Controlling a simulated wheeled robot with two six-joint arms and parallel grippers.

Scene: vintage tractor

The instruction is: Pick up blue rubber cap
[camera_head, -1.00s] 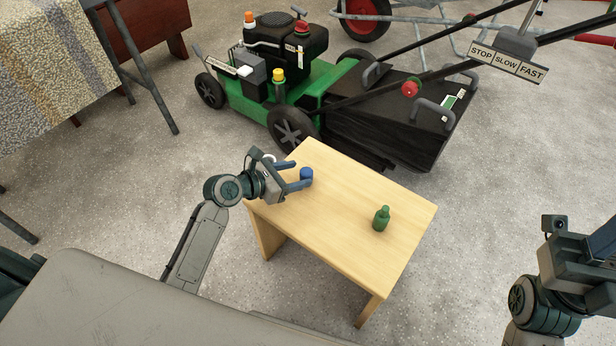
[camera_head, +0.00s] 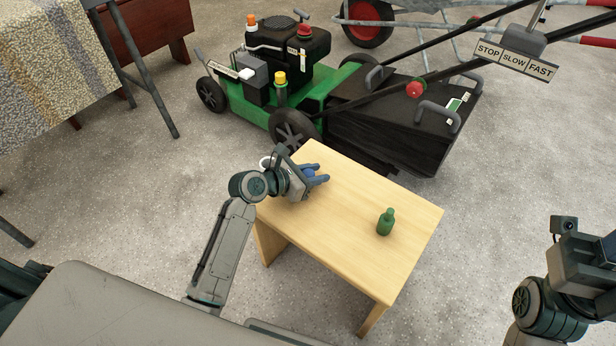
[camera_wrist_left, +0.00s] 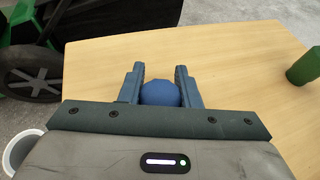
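The blue rubber cap (camera_head: 309,173) is at the far left part of the small wooden table. In the left wrist view the cap (camera_wrist_left: 160,93) sits between the two fingers, with a finger against each side. My left gripper (camera_head: 316,175) is shut on the cap, low at the tabletop. In the head view its fingers hide part of the cap. I cannot tell whether the cap is still touching the table. My right gripper (camera_head: 592,262) is at the right edge of the head view, away from the table, its fingertips cut off by the frame.
A white cup (camera_head: 265,162) shows partly behind my left wrist. A green lawn mower (camera_head: 330,85) stands behind the table. The tabletop between cap and bottle is clear.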

